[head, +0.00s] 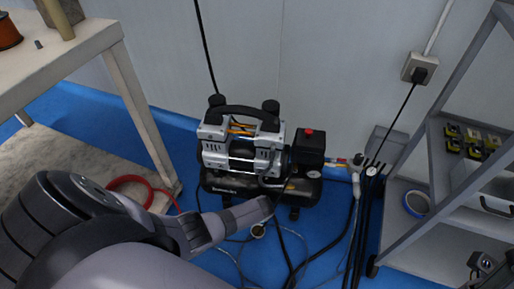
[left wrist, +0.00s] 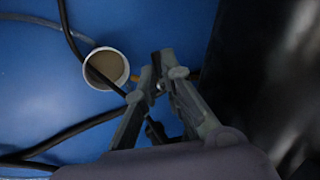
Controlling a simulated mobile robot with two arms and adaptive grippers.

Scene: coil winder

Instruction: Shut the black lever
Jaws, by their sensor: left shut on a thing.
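My left gripper (head: 266,204) reaches in from the lower left to the front of the air compressor (head: 243,150). In the left wrist view its fingers (left wrist: 158,78) are closed together, with a small black piece (left wrist: 155,60) between the tips. This piece looks like the black lever, but most of it is covered by the fingers. In the head view the gripper hides the lever, so its angle cannot be told. The compressor has a black handle on top, a black tank below and a black box with a red knob (head: 309,132) at right. My right gripper is not in view.
A white-rimmed round cup (left wrist: 105,68) with brownish content is on the blue floor by the fingers. Black hoses (head: 352,230) and cables run across the floor. A grey shelf (head: 408,232) stands right, a white table (head: 85,50) left.

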